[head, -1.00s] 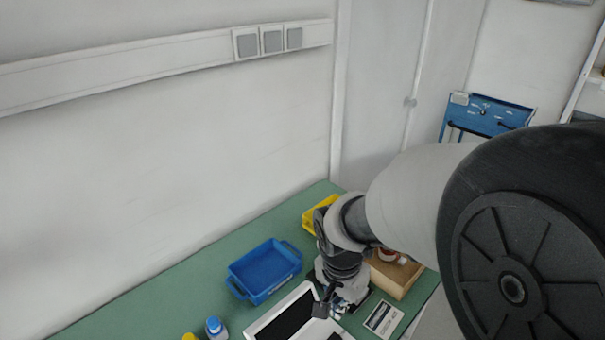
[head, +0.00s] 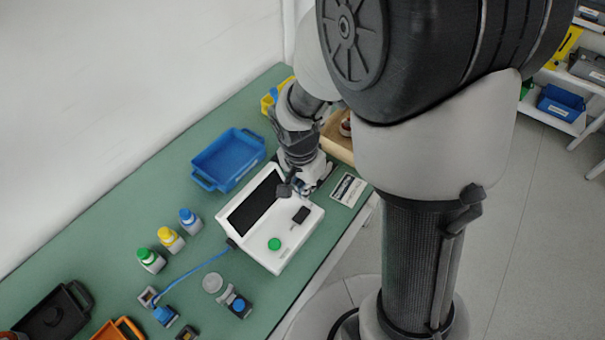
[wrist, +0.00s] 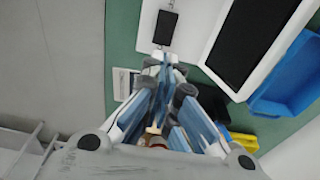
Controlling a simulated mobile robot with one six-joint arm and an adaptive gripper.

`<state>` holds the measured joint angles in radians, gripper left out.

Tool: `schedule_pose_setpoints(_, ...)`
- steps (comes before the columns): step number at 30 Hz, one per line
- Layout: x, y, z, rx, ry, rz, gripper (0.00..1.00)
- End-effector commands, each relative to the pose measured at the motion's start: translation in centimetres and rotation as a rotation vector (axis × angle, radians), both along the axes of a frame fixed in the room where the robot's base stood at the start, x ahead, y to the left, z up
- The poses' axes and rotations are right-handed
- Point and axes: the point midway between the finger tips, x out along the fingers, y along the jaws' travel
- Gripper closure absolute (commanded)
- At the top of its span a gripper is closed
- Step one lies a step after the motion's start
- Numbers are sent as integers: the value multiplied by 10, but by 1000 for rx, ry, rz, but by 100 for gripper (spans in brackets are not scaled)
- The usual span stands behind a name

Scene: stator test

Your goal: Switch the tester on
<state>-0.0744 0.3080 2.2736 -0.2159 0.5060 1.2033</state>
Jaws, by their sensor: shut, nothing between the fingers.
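The tester, a white box (head: 262,256) with a dark screen (head: 252,203), a green round button (head: 274,244) and a black switch (head: 301,215), stands on the green table. In the wrist view its white casing (wrist: 148,22) and black switch (wrist: 166,27) are at the top, with the screen (wrist: 255,35) to the right. My gripper (wrist: 163,58) is shut and empty, its tips just below the switch in that view. Whether they touch the tester I cannot tell. In the head view my gripper is by the tester's far end, its fingertips hard to make out.
A blue bin (head: 204,182) stands beside the tester, with a yellow bin (head: 267,104) and wooden box (head: 338,148) beyond. A card (head: 348,190) lies to the right. Bottles (head: 170,239), a blue cable (head: 200,267) and small devices (head: 237,304) are at the near left.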

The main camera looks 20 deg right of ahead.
Motion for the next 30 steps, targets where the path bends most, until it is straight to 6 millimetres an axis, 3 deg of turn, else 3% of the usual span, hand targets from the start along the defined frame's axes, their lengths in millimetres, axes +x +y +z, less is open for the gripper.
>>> schedule_pose_setpoints(1,0,-1,-16,-1,4,1,100)
schedule_pose_setpoints(6,2,-5,-48,0,3,0,100)
schedule_pose_setpoints(12,5,-7,-70,0,1,0,100)
schedule_pose_setpoints(26,6,-7,-75,1,-1,0,100)
schedule_pose_setpoints(30,6,6,-76,22,16,1,100)
